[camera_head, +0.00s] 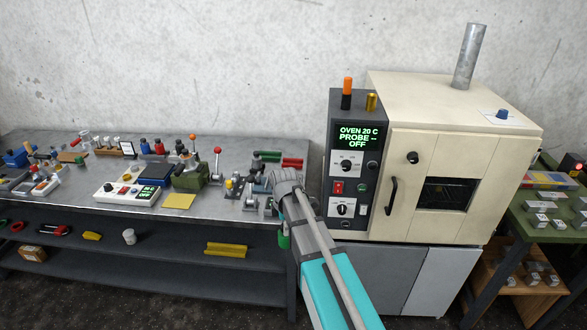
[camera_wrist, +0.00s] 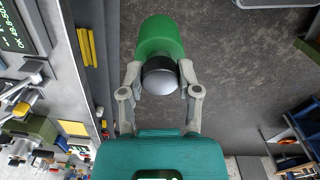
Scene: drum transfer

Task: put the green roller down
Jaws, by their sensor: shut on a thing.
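The green roller (camera_wrist: 160,38) has a black collar and a rounded grey end. In the wrist view my gripper (camera_wrist: 160,78) is shut on it, one finger on each side near the black and grey end. In the head view part of the green roller (camera_head: 284,241) shows below my wrist, at the right front edge of the workbench. My arm hides the fingers and the rest of the roller there. In the wrist view dark floor shows behind the roller.
The grey workbench (camera_head: 232,205) carries several tools, a yellow pad (camera_head: 179,201) and a green and red pair of bars at the back right. A lower shelf (camera_head: 165,262) has free room. A cream oven (camera_head: 455,150) stands just right. A green table (camera_head: 545,222) is further right.

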